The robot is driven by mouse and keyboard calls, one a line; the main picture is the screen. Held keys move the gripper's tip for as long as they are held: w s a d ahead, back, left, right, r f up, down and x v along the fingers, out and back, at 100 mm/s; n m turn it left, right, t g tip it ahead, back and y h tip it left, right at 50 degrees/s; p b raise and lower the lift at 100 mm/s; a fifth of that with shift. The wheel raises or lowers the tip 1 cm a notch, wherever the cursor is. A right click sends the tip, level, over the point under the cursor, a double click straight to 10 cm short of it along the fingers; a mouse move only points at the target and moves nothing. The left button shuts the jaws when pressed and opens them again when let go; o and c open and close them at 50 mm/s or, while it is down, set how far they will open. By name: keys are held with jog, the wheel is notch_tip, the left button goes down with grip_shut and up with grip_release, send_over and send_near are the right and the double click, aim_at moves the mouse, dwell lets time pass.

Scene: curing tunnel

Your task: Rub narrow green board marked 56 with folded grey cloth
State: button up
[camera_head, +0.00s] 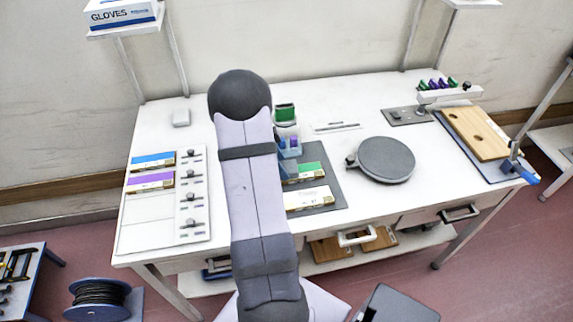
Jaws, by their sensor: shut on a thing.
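A green board (311,168) lies on a dark grey mat (334,180) right of my arm; its marking is too small to read, and its left end lies close to my arm's edge. I cannot make out a folded grey cloth for certain. A small light grey pad (181,118) lies at the back left of the table, but I cannot tell if it is cloth.
A round dark plate (386,159) is to the right. A rack with blue and purple boards (150,181) is left. Wooden board (474,135) lies far right.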

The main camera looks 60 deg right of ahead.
jog(key=shift+r+p, duration=1.45)
jog(key=shift+r, duration=2.2)
jog(key=shift+w, duration=0.1)
